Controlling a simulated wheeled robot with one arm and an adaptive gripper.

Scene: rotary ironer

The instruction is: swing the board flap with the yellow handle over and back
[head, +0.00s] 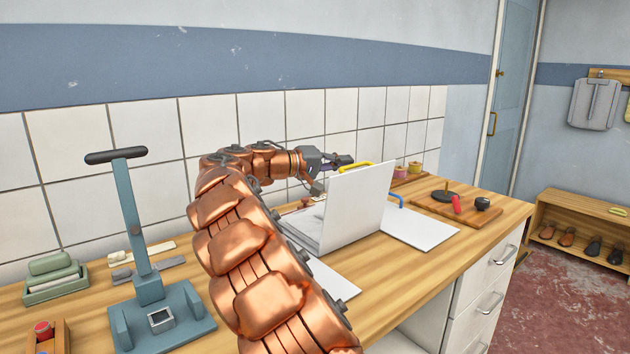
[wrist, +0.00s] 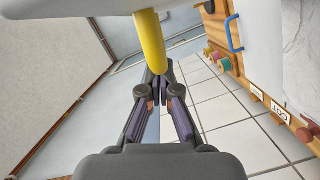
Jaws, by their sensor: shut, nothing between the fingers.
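The white board flap (head: 362,205) stands nearly upright, tilted slightly, on the folding board in the head view. Its yellow handle (head: 355,165) is at the top edge. My gripper (head: 340,161) is at that edge, beside the handle and partly behind the flap. In the wrist view my gripper (wrist: 160,88) has its fingertips together, empty. The yellow handle (wrist: 150,45) reaches down to just in front of the fingertips; I cannot tell whether they touch. The flap's white surface (wrist: 230,18) fills the top of the wrist view.
A flat white panel (head: 420,229) with a blue handle (head: 394,202) lies right of the flap. A wooden board (head: 452,210) with small items is beyond it. A blue-grey press (head: 150,290) stands left. The tiled wall (head: 270,120) is close behind my arm.

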